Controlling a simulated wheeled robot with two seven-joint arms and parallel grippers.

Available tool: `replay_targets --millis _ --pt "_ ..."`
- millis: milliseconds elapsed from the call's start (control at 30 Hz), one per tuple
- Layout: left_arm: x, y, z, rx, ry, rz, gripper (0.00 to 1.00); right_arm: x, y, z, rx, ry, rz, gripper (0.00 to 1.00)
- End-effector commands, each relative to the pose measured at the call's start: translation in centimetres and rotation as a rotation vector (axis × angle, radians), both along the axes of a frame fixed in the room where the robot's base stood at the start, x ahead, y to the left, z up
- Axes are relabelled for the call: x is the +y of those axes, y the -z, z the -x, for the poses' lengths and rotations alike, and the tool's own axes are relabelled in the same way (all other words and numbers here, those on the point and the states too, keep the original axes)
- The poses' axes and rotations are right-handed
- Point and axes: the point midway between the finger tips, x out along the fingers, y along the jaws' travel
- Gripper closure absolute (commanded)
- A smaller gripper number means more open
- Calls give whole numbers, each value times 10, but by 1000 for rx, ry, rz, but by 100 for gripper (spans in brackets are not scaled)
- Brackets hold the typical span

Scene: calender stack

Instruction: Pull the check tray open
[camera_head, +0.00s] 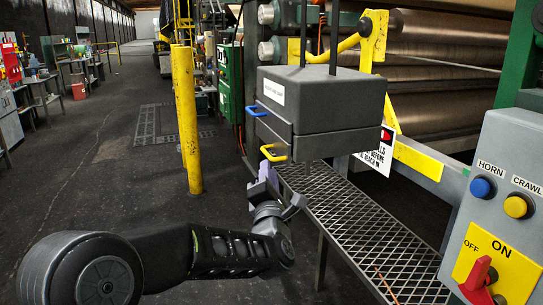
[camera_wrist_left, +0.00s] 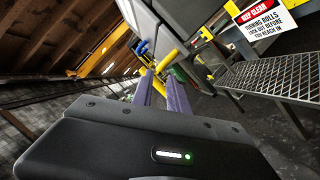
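A dark grey two-part box (camera_head: 315,105) hangs above the mesh shelf, with a blue handle (camera_head: 256,111) on its upper part and a yellow handle (camera_head: 273,153) on its lower part. Which one is the check tray I cannot tell; the box's small white label is too small to read. My left gripper (camera_head: 265,176) is just below the yellow handle. My right gripper is not in view.
The mesh shelf (camera_head: 365,230) runs below the box to the right. A control panel (camera_head: 505,200) with blue and yellow buttons and a red switch stands at the right. A yellow post (camera_head: 187,120) stands left of the box. The floor between is clear.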

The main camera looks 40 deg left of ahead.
Motion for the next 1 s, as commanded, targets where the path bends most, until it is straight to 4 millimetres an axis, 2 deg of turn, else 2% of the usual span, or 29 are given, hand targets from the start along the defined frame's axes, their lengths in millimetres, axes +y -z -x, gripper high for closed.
replay_targets --millis 267,700,1000 --pt "4 -1 -6 3 1 0 80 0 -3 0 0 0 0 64" --pt "39 -15 -53 4 2 -2 80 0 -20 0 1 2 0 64" --pt "46 -15 -61 4 2 -2 80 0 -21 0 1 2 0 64"
